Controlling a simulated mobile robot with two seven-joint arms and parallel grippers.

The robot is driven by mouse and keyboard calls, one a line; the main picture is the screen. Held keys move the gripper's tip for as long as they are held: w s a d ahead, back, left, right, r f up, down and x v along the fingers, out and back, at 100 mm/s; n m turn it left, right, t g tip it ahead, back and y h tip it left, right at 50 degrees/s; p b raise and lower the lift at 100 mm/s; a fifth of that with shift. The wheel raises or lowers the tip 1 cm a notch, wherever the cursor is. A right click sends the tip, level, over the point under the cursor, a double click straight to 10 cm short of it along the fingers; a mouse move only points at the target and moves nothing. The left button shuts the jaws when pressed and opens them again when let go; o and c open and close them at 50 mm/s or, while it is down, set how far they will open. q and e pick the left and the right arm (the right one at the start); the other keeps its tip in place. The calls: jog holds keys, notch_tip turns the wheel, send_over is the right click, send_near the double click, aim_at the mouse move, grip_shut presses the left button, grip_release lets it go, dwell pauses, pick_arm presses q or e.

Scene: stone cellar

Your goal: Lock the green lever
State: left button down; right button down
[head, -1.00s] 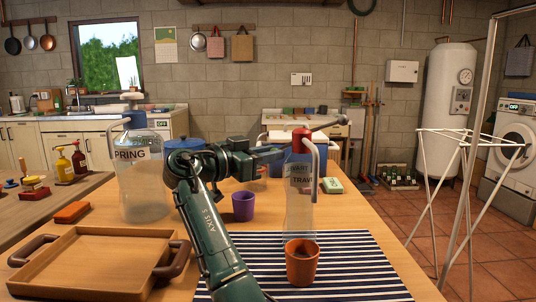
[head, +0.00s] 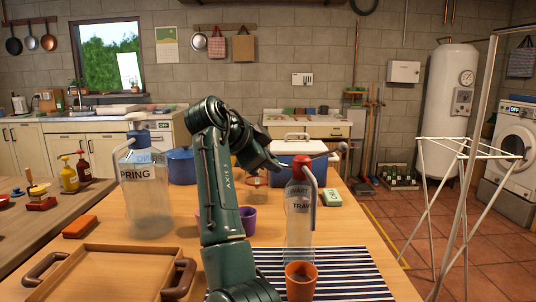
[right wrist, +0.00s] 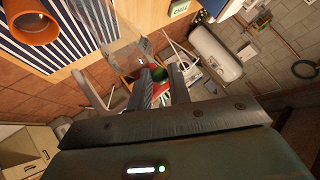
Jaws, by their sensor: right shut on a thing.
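A clear bottle with a red cap (head: 296,173) and a pale handle stands upright at the far edge of the striped mat. I make out no clearly green lever. My right gripper (head: 281,164) comes down at the upper left of the cap. In the right wrist view its fingers (right wrist: 162,86) close on what looks like the red cap. A small green round shape (right wrist: 176,72) shows by the fingertips; I cannot tell what it is. My left gripper is not in view.
A blue-capped bottle (head: 147,190) stands at the left. A wooden tray (head: 108,257), an orange cup (head: 301,280), a purple cup (head: 248,218) and a blue cooler (head: 288,148) are nearby. A white drying rack (head: 466,155) stands to the right, off the table.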

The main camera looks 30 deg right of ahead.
jog(key=shift+s+d+r+m+t+y+p, duration=0.1)
jog(key=shift+d+r+m+t+y+p, duration=0.15)
jog(key=shift+r+y+p, duration=0.3)
jog(key=shift+s+d+r+m+t+y+p, duration=0.15)
jog(key=shift+r+m+y+p, duration=0.15)
jog(key=shift+y+p, duration=0.25)
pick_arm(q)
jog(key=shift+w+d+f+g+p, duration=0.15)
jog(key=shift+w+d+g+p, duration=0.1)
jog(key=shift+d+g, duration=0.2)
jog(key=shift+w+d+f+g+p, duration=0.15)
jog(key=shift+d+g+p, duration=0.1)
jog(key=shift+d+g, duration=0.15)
pick_arm(e)
jog(key=shift+d+y, duration=0.1)
jog(key=shift+y, duration=0.2)
jog(key=c, duration=1.3)
grip_release()
jog(key=shift+o, duration=0.2)
jog(key=v, duration=1.3)
jog(key=shift+s, duration=0.2)
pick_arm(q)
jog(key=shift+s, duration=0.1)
